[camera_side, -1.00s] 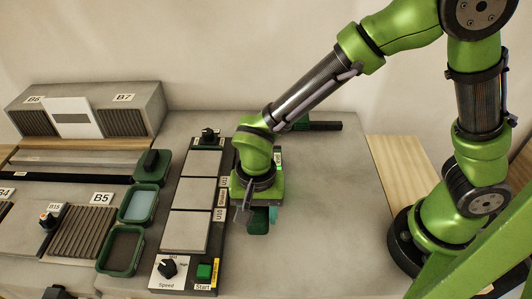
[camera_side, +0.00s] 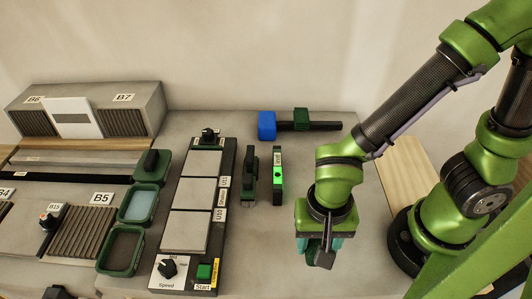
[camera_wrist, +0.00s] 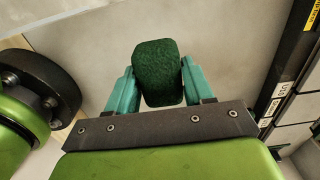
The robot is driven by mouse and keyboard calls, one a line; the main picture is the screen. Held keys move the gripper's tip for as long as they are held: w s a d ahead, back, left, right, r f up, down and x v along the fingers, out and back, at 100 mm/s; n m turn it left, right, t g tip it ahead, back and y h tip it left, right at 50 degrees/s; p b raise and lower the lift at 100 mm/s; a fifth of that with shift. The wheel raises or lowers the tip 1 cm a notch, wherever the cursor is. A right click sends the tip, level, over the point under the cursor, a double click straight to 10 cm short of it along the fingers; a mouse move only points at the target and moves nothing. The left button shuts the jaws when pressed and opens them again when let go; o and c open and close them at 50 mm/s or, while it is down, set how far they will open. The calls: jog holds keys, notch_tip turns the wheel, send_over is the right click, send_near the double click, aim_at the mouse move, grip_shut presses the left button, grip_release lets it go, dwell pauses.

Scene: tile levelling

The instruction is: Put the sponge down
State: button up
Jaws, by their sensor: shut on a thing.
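The sponge (camera_wrist: 158,72) is a dark green, rounded block. In the wrist view it sits between the two teal fingers of my gripper (camera_wrist: 157,88), which press on its sides. In the side view my gripper (camera_side: 324,245) points down over the bare grey table to the right of the tile strip. I cannot tell whether the sponge touches the table.
A green level (camera_side: 278,178) and a dark-handled tool (camera_side: 250,176) stand left of my gripper. A blue-headed mallet (camera_side: 267,125) lies behind. The tile strip (camera_side: 226,205) and two green-rimmed trays (camera_side: 122,226) are further left. Table around my gripper is clear.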

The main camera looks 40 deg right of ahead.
send_over(244, 269)
jog(key=shift+s+d+f, duration=0.15)
jog(key=shift+f, duration=0.5)
jog(key=shift+a+f, duration=0.2)
jog(key=shift+f, duration=1.55)
jog(key=shift+f, duration=0.15)
jog(key=o, duration=0.7)
jog(key=shift+o, duration=0.2)
